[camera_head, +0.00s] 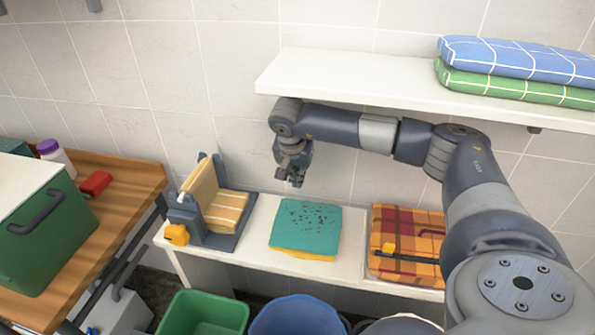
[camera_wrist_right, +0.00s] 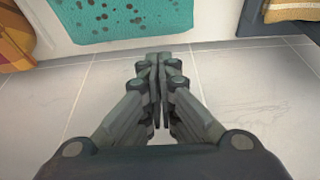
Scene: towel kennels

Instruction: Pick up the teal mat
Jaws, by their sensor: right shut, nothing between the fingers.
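The teal mat (camera_head: 306,228) lies flat on the white lower bench, with dark specks on its top. A yellow layer shows under its front edge. In the right wrist view the mat (camera_wrist_right: 130,18) shows at the top, cut off by the frame edge. My right gripper (camera_head: 290,181) hangs above and behind the mat, close to the wall, apart from it. In the right wrist view the gripper's fingers (camera_wrist_right: 158,95) are together with nothing between them. My left gripper is in neither view.
An orange plaid folded cloth (camera_head: 405,258) lies right of the mat. A grey stand with a striped towel (camera_head: 222,210) is left. A white shelf (camera_head: 350,85) with blue (camera_head: 515,60) and green cloths hangs above my right forearm. Green (camera_head: 203,315) and blue bins stand in front.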

